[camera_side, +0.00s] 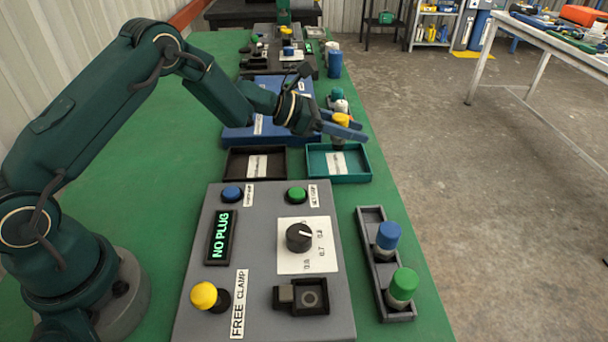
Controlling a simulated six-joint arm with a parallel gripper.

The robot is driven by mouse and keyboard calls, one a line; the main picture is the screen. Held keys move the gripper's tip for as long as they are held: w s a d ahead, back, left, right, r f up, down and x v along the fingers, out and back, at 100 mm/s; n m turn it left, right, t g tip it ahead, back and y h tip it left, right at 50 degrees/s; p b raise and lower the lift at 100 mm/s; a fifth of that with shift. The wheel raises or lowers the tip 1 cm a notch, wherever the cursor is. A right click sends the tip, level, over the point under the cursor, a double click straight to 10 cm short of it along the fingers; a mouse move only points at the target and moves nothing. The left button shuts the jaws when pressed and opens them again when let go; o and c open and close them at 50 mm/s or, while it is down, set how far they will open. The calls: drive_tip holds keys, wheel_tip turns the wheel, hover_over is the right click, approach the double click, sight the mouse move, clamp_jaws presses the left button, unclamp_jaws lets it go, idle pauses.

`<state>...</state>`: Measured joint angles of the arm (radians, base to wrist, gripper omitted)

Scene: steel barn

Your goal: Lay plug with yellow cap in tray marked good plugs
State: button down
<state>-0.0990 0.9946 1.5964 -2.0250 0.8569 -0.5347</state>
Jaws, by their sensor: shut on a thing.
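The plug with the yellow cap (341,119) is held upright between the fingers of my gripper (350,128), which is shut on it. The plug is over the far part of a teal tray (364,170). Its lower end is partly hidden by a finger, and I cannot tell whether it touches the tray. A dark brown tray (233,172) stands to the left of the teal one. Both trays carry white labels too small to read here.
A grey panel (262,243) in front shows "NO PLUG" on its display (220,236). A rack (371,221) at right holds a blue-capped plug (387,238) and a green-capped plug (402,287). More plugs (338,101) and a blue case (240,133) lie behind the trays.

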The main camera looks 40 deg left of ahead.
drive_tip(key=shift+d+f, duration=0.1)
drive_tip(key=shift+f, duration=1.95)
drive_tip(key=shift+f, duration=0.15)
drive_tip(key=c, duration=0.5)
unclamp_jaws()
